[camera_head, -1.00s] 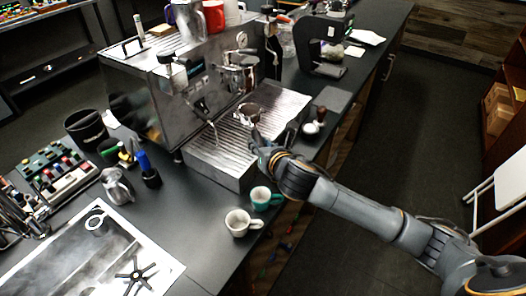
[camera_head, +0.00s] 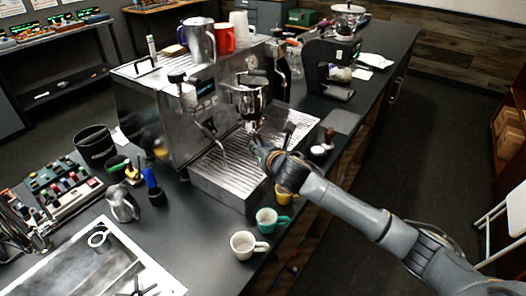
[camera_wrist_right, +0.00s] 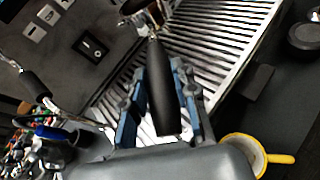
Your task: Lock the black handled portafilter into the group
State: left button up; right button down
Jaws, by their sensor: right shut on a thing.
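The portafilter's black handle (camera_wrist_right: 162,92) lies between the blue fingers of my right gripper (camera_wrist_right: 160,95), which is shut on it. In the wrist view its metal end shows at the top edge, partly cut off. In the head view my right gripper (camera_head: 260,148) is in front of the espresso machine (camera_head: 165,100), above the drip tray (camera_head: 222,170). The portafilter's head is just under or at the chrome group (camera_head: 252,98). I cannot tell whether they touch or whether it is seated. My left gripper is not in view.
A yellow cup (camera_head: 284,196), a teal cup (camera_head: 268,220) and a white cup (camera_head: 244,245) stand in front of the drip tray. The steam wand (camera_head: 212,135) hangs left of the group. A black grinder (camera_head: 328,68) stands beyond.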

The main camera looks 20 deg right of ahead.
aim_at(259, 137)
jog(key=shift+w+d+r, duration=0.15)
jog(key=shift+w, duration=2.25)
jog(key=shift+r+p, duration=0.2)
jog(key=shift+p, duration=0.6)
jog(key=shift+p, duration=1.25)
dwell(0.5)
jog(key=shift+r+p, duration=0.8)
jog(key=shift+p, duration=0.9)
dwell(1.3)
